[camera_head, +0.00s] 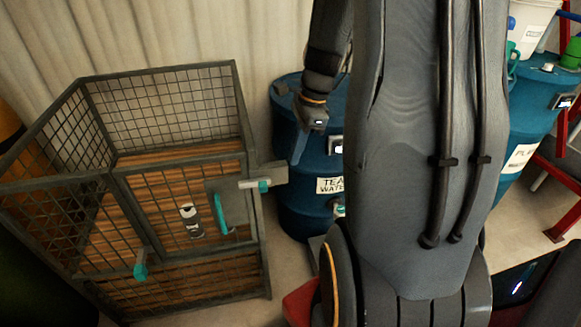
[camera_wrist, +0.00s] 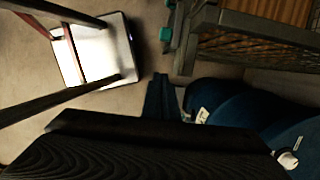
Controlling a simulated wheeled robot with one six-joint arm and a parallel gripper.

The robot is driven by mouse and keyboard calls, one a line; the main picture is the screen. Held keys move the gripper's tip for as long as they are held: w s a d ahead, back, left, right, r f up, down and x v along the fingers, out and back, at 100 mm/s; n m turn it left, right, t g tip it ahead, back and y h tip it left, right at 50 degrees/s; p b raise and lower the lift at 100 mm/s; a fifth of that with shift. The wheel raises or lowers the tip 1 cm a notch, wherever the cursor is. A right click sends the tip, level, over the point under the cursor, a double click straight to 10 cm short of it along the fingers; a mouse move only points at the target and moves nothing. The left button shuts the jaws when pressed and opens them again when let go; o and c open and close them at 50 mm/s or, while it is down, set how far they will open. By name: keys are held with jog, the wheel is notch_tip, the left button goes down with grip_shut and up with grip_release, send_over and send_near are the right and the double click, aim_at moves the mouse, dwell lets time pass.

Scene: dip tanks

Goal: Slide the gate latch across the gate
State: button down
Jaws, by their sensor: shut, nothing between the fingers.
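The wire-mesh gate (camera_head: 190,205) is the front of a grey-framed cage at the left of the head view. A pale latch bar (camera_head: 248,184) with a teal knob (camera_head: 264,184) lies level near the gate's right edge, by a grey plate. A teal upright handle (camera_head: 219,214) is on the gate to the left of it. My gripper (camera_head: 297,150) hangs to the right of the latch, apart from it in the picture, in front of a blue drum. It is shut and empty. In the wrist view its fingers (camera_wrist: 161,96) point at the floor, beside the cage corner (camera_wrist: 192,45).
The blue drum (camera_head: 300,215) stands just right of the cage. Another blue drum (camera_head: 530,105) and a red frame (camera_head: 565,215) stand at the far right. Another teal part (camera_head: 140,264) sits low on the cage. A white-topped stand (camera_wrist: 100,55) shows in the wrist view.

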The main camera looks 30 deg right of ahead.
jog(key=shift+v, duration=0.95)
jog(key=s+a+n+h, duration=0.1)
jog(key=s+a+n, duration=0.2)
jog(key=a+n, duration=0.5)
jog(key=s+a+n+h, duration=0.1)
jog(key=s+a+n, duration=0.2)
jog(key=a+n, duration=0.6)
jog(key=shift+s+f+n+h, duration=0.3)
jog(key=shift+s+f+n, duration=0.1)
jog(key=shift+n, duration=2.1)
